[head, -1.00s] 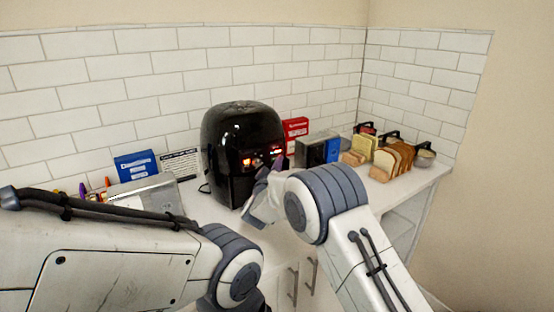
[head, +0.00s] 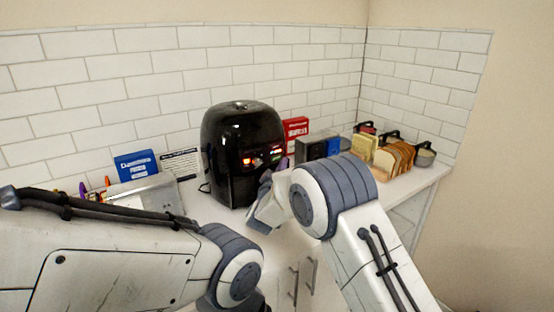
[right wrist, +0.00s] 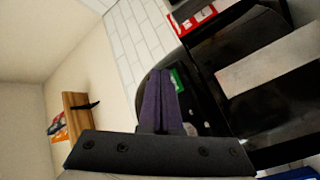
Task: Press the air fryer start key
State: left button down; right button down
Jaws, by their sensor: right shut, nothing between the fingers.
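The black air fryer (head: 240,130) stands on the counter against the tiled wall, with lit red marks on its front panel (head: 262,159). In the right wrist view the air fryer (right wrist: 250,60) fills much of the right side, tilted in the picture. A green patch (right wrist: 178,82) shows just beside my fingertips; I cannot tell whether they touch it. My right gripper (head: 275,174) is in front of the fryer's right side. Its purple fingers (right wrist: 159,85) are shut and empty. My left arm crosses the lower left; its gripper is out of view.
A silver appliance (head: 143,194) and a blue box (head: 136,166) stand left of the fryer. A red box (head: 295,128), a grey-and-blue toaster-like item (head: 317,148) and bread slices (head: 392,158) stand to the right. The white counter's front edge lies behind my arms.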

jog(key=s+d, duration=0.2)
jog(key=s, duration=0.1)
jog(key=shift+s+d, duration=0.2)
dwell(1.4)
